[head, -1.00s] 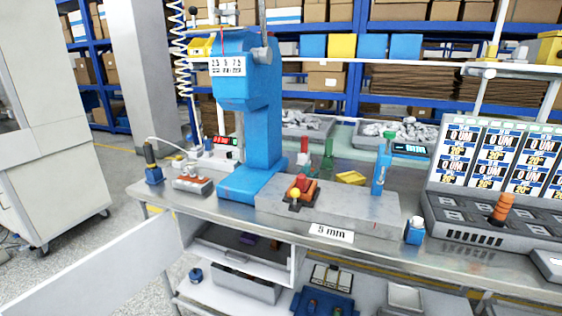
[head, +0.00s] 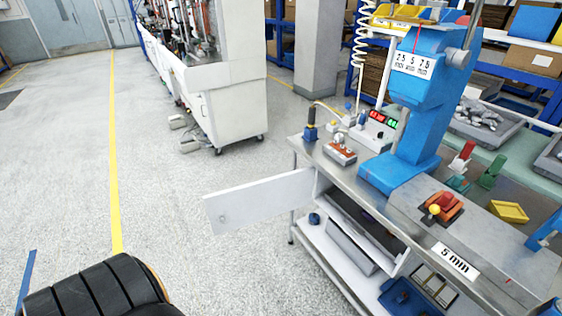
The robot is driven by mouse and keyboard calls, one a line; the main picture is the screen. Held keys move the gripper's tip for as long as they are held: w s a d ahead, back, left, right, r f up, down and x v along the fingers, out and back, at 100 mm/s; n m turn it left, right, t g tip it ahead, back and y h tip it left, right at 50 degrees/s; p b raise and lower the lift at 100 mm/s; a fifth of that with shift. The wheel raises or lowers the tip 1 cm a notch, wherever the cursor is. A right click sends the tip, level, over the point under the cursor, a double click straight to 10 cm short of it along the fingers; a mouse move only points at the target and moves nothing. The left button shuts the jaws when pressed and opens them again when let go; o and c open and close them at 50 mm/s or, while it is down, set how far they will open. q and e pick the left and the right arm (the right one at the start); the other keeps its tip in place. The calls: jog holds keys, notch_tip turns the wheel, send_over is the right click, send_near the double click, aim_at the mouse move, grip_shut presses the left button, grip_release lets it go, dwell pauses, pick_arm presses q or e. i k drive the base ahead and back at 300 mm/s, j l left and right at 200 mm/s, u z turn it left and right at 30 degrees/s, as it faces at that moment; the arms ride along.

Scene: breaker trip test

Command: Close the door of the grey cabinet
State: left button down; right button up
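The cabinet (head: 402,264) sits under the metal workbench and looks white to light grey in the head view. Its door (head: 262,201) is a flat pale panel with a small mark near its free end. The door stands wide open, reaching out to the left from the cabinet's left side over the floor. The open front shows a dark interior with a grey tray or drawer (head: 352,246) at the opening. Neither of my grippers shows in the head view.
A lower shelf (head: 330,262) holds a blue item. Bare floor (head: 170,225) lies left of the door. A black ribbed part, probably mine, shows at bottom left.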

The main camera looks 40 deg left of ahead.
aim_at(240, 206)
jog(key=k, duration=1.25)
jog(key=z, duration=1.7)
jog(key=k+j, duration=0.1)
jog(key=j, duration=0.6)
jog(key=k+j, duration=0.15)
jog(key=j, duration=0.6)
jog(key=k+j, duration=0.1)
jog(key=j, duration=0.6)
jog(key=k+j, duration=0.15)
jog(key=j, duration=0.55)
jog(key=k+j, duration=0.1)
jog(key=j, duration=0.6)
jog(key=k+j, duration=0.1)
jog(key=j, duration=0.65)
jog(key=k+j, duration=0.15)
jog(key=j, duration=0.55)
jog(key=k+j, duration=0.1)
jog(key=j, duration=0.6)
jog(key=k+j, duration=0.2)
jog(key=j, duration=0.2)
jog(key=k+j+z, duration=0.15)
jog(key=j, duration=0.25)
jog(key=k+j, duration=0.2)
jog(key=j, duration=0.2)
jog(key=k+j+z, duration=0.1)
jog(key=j, duration=0.3)
jog(key=k+j, duration=0.3)
jog(key=j+z, duration=0.05)
